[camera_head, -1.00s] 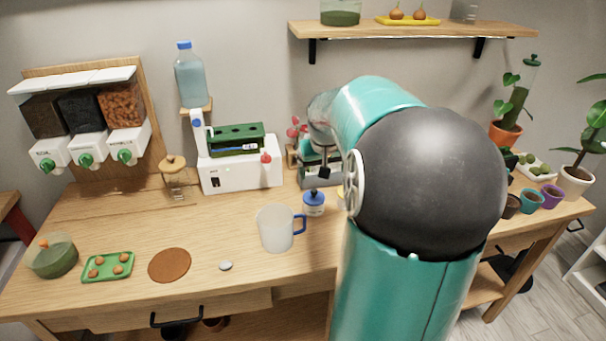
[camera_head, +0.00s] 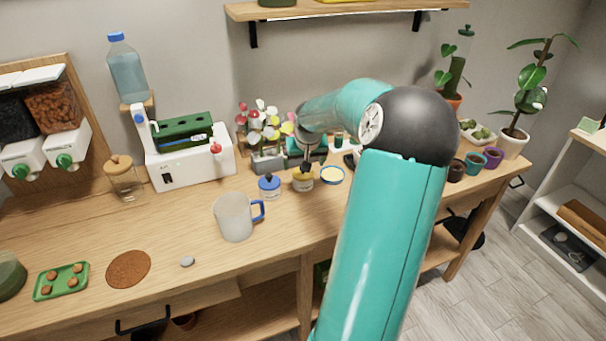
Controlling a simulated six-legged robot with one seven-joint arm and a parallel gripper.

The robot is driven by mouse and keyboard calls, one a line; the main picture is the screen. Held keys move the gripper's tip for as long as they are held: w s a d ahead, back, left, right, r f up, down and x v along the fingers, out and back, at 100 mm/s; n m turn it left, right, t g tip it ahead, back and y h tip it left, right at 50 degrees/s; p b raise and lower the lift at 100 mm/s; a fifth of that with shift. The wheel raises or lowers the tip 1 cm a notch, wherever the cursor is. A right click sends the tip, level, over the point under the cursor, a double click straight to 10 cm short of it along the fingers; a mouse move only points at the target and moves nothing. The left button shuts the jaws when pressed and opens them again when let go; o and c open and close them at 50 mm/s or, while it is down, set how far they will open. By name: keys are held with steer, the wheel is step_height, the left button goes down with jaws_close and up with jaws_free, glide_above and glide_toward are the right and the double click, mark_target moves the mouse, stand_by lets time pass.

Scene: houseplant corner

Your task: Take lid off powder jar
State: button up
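Two small jars stand side by side on the wooden workbench (camera_head: 205,225). One has a blue lid (camera_head: 268,181). The other has a yellow-tan lid or top (camera_head: 303,173) and is partly covered by my gripper. I cannot tell which is the powder jar. My gripper (camera_head: 306,164) points down just above the yellow-topped jar. Its fingers are small and dark here, so I cannot tell whether they touch the top or how wide they stand.
A frosted mug (camera_head: 234,217) with a blue handle stands in front of the jars. A shallow round dish (camera_head: 332,175) with pale contents lies just right. Potted flowers (camera_head: 264,130) and a white machine (camera_head: 188,165) stand behind.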

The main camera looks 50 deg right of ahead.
steer(key=x, duration=0.4)
steer(key=shift+w+d+f, duration=0.1)
steer(key=shift+d+f, duration=0.05)
steer(key=shift+f, duration=0.2)
steer(key=c, duration=1.1)
steer(key=shift+o, duration=0.2)
steer(key=shift+r, duration=0.1)
